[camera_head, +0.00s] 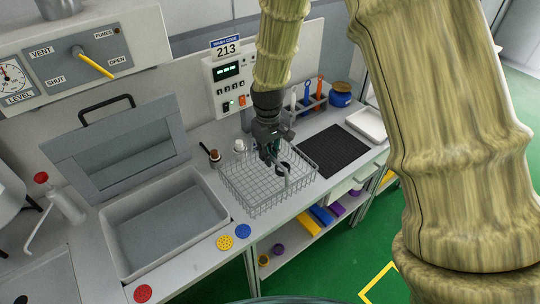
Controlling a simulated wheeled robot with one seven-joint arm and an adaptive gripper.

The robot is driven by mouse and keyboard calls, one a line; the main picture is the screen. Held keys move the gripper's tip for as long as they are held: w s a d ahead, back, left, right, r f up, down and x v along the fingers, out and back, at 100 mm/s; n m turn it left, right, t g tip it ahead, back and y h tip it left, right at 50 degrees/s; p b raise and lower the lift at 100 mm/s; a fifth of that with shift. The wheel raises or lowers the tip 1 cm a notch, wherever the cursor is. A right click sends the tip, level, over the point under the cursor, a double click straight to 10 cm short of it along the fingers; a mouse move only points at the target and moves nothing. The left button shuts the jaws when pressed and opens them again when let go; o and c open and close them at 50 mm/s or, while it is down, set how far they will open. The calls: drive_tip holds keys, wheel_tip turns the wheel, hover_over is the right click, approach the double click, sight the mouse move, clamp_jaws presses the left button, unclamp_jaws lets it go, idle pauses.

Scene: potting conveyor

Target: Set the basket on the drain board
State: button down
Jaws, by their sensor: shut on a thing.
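A wire mesh basket (244,196) shows in the head view, near the middle of the bench, just right of the sink basin. My gripper (270,155) points down over the basket and is shut on part of it, near its upright handle. I cannot tell whether the basket touches the bench or hangs just above it. A black ribbed mat (340,150), which looks like the drain board, lies flat and empty to the right of the basket. My arm hides part of the bench behind the gripper.
The grey sink basin (165,222) with a raised lid (118,150) lies left. A rack with coloured tools (308,101), a blue jar (341,96) and a white tray (368,125) stand around the mat. A control box (228,87) is on the wall behind.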

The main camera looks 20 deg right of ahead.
drive_tip(key=shift+w+d+f+p, duration=0.2)
drive_tip(key=shift+f+p, duration=0.2)
drive_tip(key=shift+f, duration=0.2)
drive_tip(key=shift+w+d+f+p, duration=0.15)
drive_tip(key=shift+f+p, duration=0.2)
drive_tip(key=shift+f, duration=0.3)
drive_tip(key=shift+w+d+f+p, duration=0.1)
drive_tip(key=shift+w+f+p, duration=0.1)
drive_tip(key=shift+f+p, duration=0.3)
drive_tip(key=shift+f, duration=0.1)
drive_tip(key=c, duration=1.6)
unclamp_jaws()
drive_tip(key=shift+o, duration=0.2)
wheel_tip(320, 180, up, 12)
drive_tip(key=b, duration=0.5)
